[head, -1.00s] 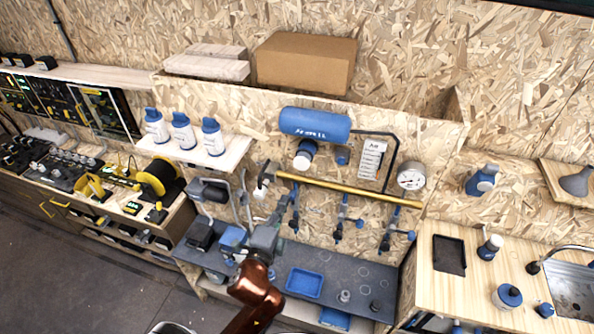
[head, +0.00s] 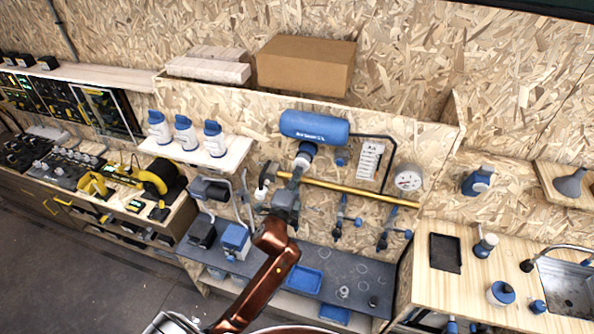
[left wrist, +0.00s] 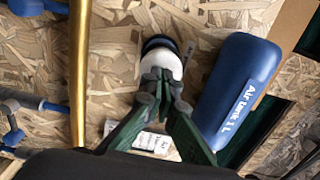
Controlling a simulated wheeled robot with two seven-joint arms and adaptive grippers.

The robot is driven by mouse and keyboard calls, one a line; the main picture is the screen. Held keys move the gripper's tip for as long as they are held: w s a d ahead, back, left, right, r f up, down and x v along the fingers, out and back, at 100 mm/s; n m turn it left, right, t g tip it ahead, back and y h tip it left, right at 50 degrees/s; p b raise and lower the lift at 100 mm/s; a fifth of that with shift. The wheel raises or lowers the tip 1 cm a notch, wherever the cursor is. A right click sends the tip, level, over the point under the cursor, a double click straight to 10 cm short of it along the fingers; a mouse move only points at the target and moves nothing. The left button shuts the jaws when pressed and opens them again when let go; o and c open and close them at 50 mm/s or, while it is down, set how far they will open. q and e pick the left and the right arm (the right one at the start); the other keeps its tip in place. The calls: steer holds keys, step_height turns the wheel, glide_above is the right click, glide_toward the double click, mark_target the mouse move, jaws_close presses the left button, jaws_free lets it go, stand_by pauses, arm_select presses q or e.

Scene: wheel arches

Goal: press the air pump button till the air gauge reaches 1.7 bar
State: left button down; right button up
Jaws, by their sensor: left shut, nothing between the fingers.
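The blue air tank (head: 314,126) is mounted on the chipboard wall; it also shows in the left wrist view (left wrist: 236,88). Below its left end is a dark blue and white round pump button (head: 306,150), seen in the left wrist view as a white cap with a dark ring (left wrist: 158,43). The round white air gauge (head: 408,178) is to the right; its needle is too small to read. My left gripper (head: 299,170) is shut and empty, just below the button. In the left wrist view its tips (left wrist: 162,76) overlap the white cap; I cannot tell whether they touch. My right gripper is not in view.
A brass pipe (head: 350,191) runs across the wall under the tank, with blue-handled valves (head: 340,215) hanging below. A shelf with white bottles (head: 185,133) is at left. A grey bench with a blue tray (head: 304,280) lies below.

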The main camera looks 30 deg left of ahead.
arm_select(q)
steer(key=shift+w, duration=0.2)
steer(key=x, duration=0.3)
stand_by(0.4)
steer(key=shift+s+r, duration=0.1)
steer(key=shift+s, duration=0.05)
steer(key=b+v, duration=0.1)
steer(key=v, duration=1.3)
